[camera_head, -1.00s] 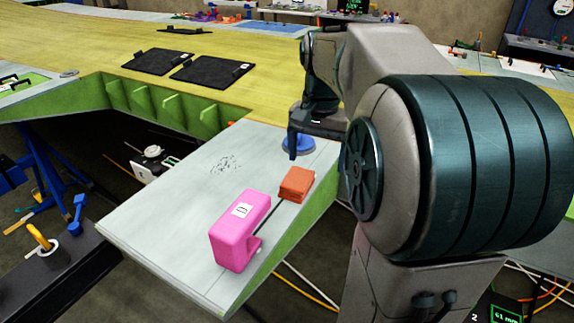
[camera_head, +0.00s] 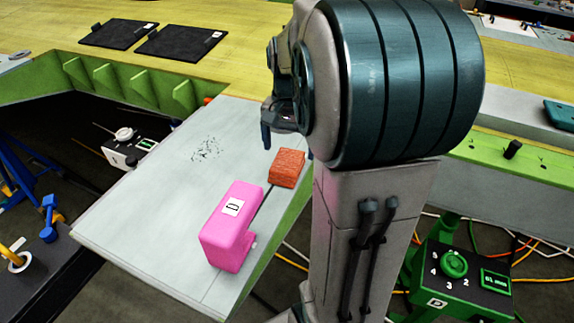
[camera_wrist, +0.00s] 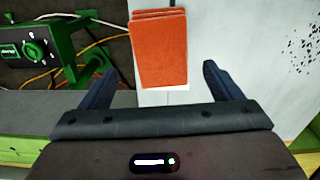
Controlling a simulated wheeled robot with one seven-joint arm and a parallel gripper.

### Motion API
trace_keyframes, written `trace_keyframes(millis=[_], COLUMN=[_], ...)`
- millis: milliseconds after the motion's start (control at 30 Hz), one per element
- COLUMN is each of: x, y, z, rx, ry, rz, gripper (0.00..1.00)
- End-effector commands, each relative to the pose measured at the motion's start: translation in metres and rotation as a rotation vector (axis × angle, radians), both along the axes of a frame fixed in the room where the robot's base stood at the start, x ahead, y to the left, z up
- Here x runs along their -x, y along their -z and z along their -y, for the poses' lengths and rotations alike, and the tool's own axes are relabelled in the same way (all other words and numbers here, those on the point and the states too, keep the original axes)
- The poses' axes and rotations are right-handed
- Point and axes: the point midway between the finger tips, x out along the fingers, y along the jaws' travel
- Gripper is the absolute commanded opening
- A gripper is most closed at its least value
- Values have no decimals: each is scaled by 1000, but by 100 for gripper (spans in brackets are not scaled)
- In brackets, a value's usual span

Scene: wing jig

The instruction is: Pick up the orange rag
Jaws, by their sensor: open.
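The orange rag (camera_head: 287,168) is a folded, block-shaped stack lying on the pale grey panel (camera_head: 150,215) near its right edge. In the wrist view the rag (camera_wrist: 160,50) lies just beyond and between the two fingertips, with no finger touching it. My gripper (camera_wrist: 157,78) is open and empty, its dark fingers spread wider than the rag. In the head view my gripper (camera_head: 288,142) is partly hidden behind my arm, close to the rag on its far side.
A pink block-like piece (camera_head: 232,225) marked D stands on the panel in front of the rag. Black pads (camera_head: 178,41) lie on the yellow surface behind. A green control box (camera_head: 465,270) stands on the floor at right, among cables.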

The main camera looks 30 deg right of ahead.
Motion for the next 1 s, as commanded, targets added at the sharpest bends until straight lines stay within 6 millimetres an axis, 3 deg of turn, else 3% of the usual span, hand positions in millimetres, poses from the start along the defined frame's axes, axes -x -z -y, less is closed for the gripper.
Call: trace_keyframes(millis=[400,667,700,867,1000], x=[4,3,3,3,3], y=[48,53,53,53,53], z=[-7,-7,-7,-7,-7], rx=[-1,0,0,0,0], ry=[-4,-5,-5,-5,-5], rz=[-2,1,1,1,1], gripper=[85,85,83,38,37])
